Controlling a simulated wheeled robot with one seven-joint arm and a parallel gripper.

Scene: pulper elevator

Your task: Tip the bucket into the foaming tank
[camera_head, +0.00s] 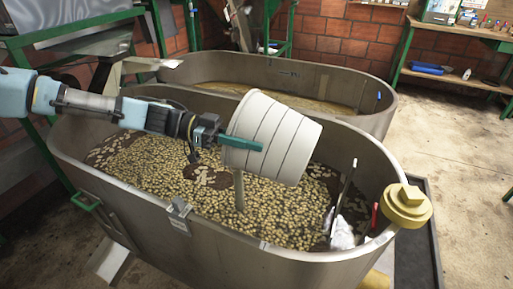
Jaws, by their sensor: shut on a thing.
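A white bucket (282,137) with dark bands is held on its side above the near steel tank (250,262). Its mouth is not clearly visible. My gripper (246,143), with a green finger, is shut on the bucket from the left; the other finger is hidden. The near tank holds many pale yellow-brown beans and some dark patches. A narrow brownish upright shape (239,190) shows just below the bucket; I cannot tell whether it is a stream or a post. A far steel tank (385,108) holds brownish stuff. I cannot tell which tank is foaming.
A yellow cap-like fitting (405,205) sits at the near tank's right end. Several small items, one white (342,232), lie inside that end. A green-framed workbench (470,36) stands at the back right. The concrete floor (455,150) on the right is mostly clear.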

